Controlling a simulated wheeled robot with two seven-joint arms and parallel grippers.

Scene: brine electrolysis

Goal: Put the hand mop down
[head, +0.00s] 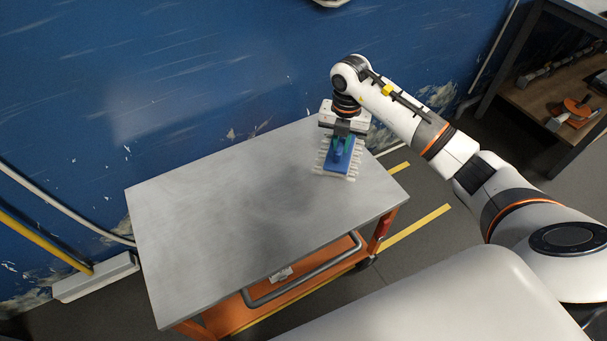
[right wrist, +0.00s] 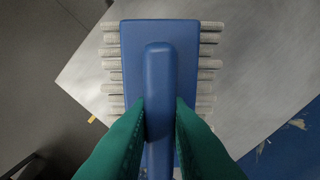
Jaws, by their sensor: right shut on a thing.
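The hand mop (head: 340,162) is a blue block with a blue handle and pale strands sticking out along its sides. In the head view it is at the right end of the grey table top (head: 240,200). My right gripper (head: 340,145) is shut on its handle from above. In the right wrist view the mop (right wrist: 131,55) fills the middle, and the green fingers of my right gripper (right wrist: 160,118) pinch the handle from both sides. I cannot tell whether the strands touch the table. My left gripper is not in view.
The table top is otherwise bare, with free room to the left of the mop. Its orange frame (head: 250,312) has a grey handle bar (head: 305,273). A blue wall (head: 200,80) stands behind. A shelf (head: 540,95) with tools is at the upper right.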

